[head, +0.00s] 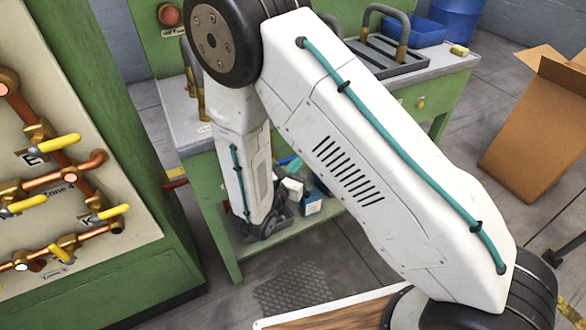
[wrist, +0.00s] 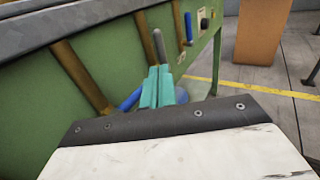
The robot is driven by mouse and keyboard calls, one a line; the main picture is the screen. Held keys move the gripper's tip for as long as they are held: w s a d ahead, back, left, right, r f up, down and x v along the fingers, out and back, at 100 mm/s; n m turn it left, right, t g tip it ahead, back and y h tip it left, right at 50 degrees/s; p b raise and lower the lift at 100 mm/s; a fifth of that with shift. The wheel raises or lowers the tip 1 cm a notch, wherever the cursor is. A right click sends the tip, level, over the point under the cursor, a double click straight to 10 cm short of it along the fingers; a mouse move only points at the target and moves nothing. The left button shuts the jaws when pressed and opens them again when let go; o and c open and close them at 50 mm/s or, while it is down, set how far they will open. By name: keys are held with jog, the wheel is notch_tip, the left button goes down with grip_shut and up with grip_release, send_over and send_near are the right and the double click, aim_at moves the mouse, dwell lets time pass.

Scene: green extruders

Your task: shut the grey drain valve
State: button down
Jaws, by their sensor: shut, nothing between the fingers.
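In the wrist view, a grey lever (wrist: 159,46) stands upright on the green bench side, at a brown pipe; I take it to be the grey drain valve's handle. My gripper (wrist: 158,70) has teal fingers held together with nothing between them. Its tips appear just below the grey lever in the picture; I cannot tell whether they touch it. A blue lever (wrist: 188,28) stands upright to the right, and another blue lever (wrist: 131,100) lies slanted to the left of the fingers.
Brown pipes (wrist: 82,75) run down the green bench side. A green bench (head: 440,100) stands behind my arm, with small items on its lower shelf. A panel with yellow-handled valves (head: 62,142) is at left. A cardboard box (head: 535,135) stands on the floor at right.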

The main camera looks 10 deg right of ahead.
jog(key=x, duration=0.8)
jog(key=shift+w+d, duration=0.3)
jog(key=shift+a+r, duration=0.1)
